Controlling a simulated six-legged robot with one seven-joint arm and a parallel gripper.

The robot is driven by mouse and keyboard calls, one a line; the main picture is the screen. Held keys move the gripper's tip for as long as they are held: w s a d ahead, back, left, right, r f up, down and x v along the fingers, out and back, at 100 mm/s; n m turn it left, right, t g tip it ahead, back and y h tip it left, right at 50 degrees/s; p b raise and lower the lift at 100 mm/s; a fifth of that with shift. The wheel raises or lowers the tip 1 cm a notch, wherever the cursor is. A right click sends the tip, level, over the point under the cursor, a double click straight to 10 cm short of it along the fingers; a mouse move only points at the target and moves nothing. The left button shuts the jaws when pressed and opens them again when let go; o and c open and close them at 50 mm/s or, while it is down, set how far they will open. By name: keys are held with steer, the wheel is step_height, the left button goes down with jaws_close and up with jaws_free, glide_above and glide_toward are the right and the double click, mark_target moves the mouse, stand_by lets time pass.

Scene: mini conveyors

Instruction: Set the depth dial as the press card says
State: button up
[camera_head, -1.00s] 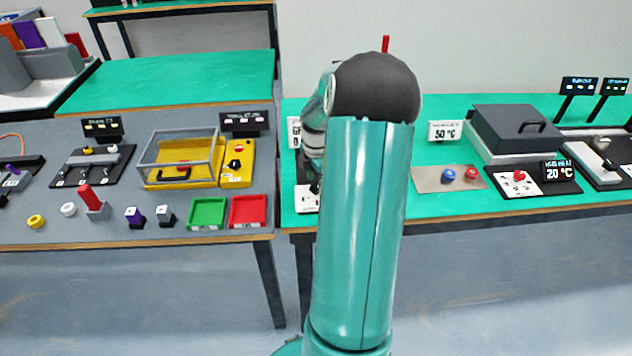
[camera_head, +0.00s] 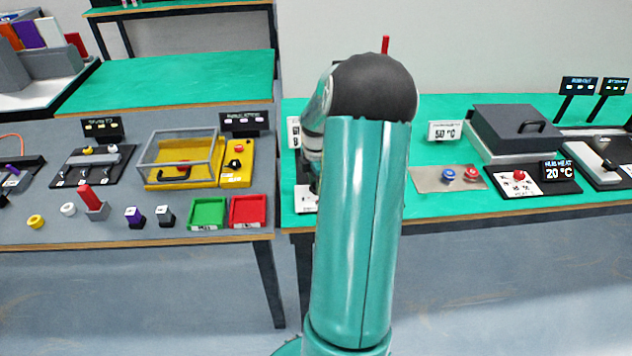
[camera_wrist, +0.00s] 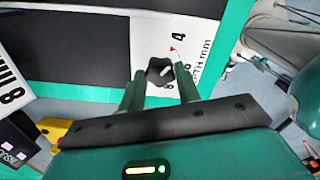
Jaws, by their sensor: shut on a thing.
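In the wrist view my gripper (camera_wrist: 159,74) has its two green fingers shut on the dark depth dial knob (camera_wrist: 158,68), one finger on each side. A light mark shows on the knob. The knob stands on a white dial plate (camera_wrist: 150,38) with a "4" near a small red pointer mark and the words "TH mm" along one side; other numbers are partly hidden by the fingers. A white card (camera_wrist: 12,82) at the left edge shows an "8" and cut-off letters. In the head view my arm hides most of this station; a corner of the dial plate (camera_head: 306,201) shows.
A dark block fills the wrist view's upper left beside the plate. In the head view a yellow unit (camera_head: 237,160) and red tray (camera_head: 248,211) stand left of my arm. A metal plate with blue and red knobs (camera_head: 433,181) and a grey lidded box (camera_head: 513,130) stand right.

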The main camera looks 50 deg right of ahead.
steer(key=m, duration=0.7)
steer(key=shift+w, duration=0.1)
steer(key=m, duration=1.1)
steer(key=shift+m, duration=2.7)
steer(key=o, duration=1)
steer(key=shift+c, duration=0.2)
